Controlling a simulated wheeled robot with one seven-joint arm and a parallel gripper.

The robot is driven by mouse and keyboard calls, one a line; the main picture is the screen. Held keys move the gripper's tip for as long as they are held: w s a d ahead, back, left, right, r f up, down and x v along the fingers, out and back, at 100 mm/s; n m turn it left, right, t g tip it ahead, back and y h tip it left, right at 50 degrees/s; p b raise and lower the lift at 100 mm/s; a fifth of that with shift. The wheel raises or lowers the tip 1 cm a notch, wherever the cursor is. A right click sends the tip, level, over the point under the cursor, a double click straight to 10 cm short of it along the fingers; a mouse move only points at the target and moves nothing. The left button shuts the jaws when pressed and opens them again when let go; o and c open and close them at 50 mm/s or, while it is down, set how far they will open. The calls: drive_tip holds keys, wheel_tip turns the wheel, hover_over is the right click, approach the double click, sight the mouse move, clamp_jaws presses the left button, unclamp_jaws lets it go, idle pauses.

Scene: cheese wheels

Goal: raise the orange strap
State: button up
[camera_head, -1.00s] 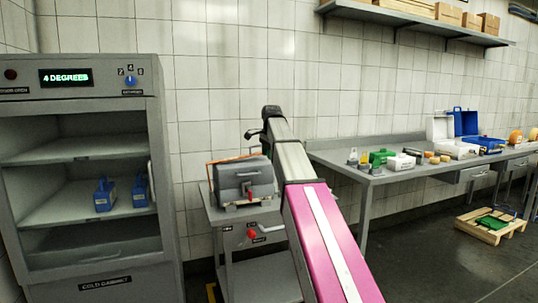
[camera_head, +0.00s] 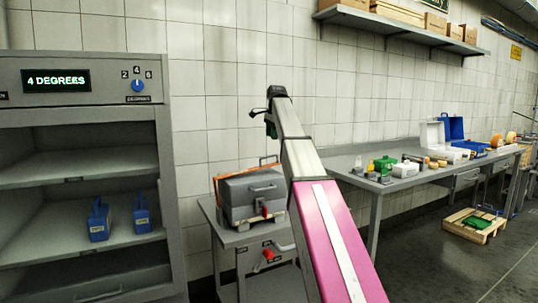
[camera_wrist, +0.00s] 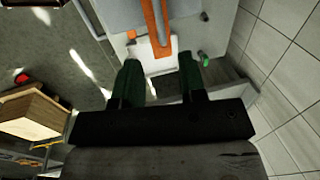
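The orange strap (camera_wrist: 154,22) shows in the wrist view as a straight band running from the top edge down past a pale surface, ahead of my gripper and roughly between its fingers. In the head view an orange edge (camera_head: 216,188) shows at the left and back of a grey lidded box (camera_head: 253,190) on a metal cart; the rest is hidden behind the box. My gripper (camera_wrist: 160,72) has two dark green fingers apart with nothing between them.
A cold cabinet (camera_head: 85,118) with blue items stands at the left. A long table (camera_head: 345,166) with boxes and small items is at the right. A wall shelf (camera_head: 400,28) hangs above. A wooden pallet (camera_head: 462,228) lies on the floor at the right.

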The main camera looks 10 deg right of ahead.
drive_tip(key=f, duration=0.3)
drive_tip(key=w+f, duration=0.1)
drive_tip(key=f, duration=0.5)
drive_tip(key=shift+w+a+f, duration=0.25)
drive_tip(key=shift+w+a, duration=0.05)
drive_tip(key=shift+w, duration=0.05)
drive_tip(key=shift+c, duration=0.3)
clamp_jaws()
